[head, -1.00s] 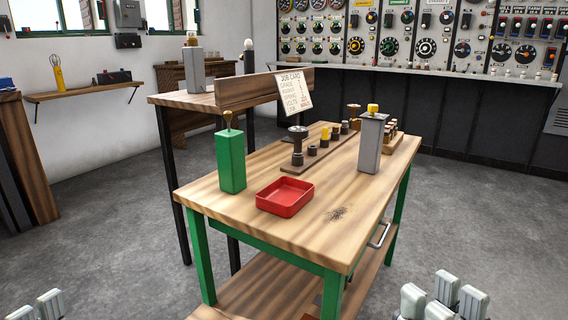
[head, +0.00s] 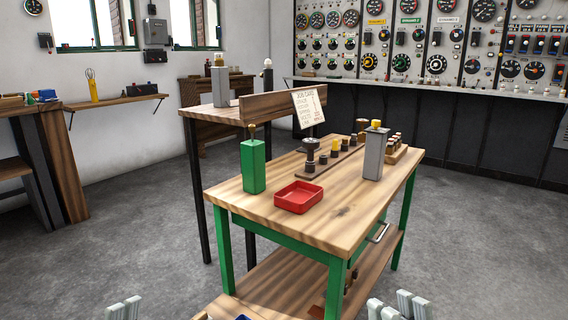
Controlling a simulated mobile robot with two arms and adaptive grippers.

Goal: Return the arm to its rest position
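My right gripper (head: 398,308) shows at the bottom edge, right of centre. Its pale finger pads stand apart with nothing seen between them. My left gripper (head: 124,309) shows only as two pale fingertips at the bottom edge, left of centre, with a gap between them. Both are in front of the workbench (head: 330,222) and apart from it. The rest of both arms is out of view.
The bench holds a green block (head: 253,167), a red tray (head: 298,197), a grey block (head: 375,155) and a rack of small knobs (head: 322,163). A taller table (head: 200,110) stands behind. Grey floor (head: 480,240) is clear at right.

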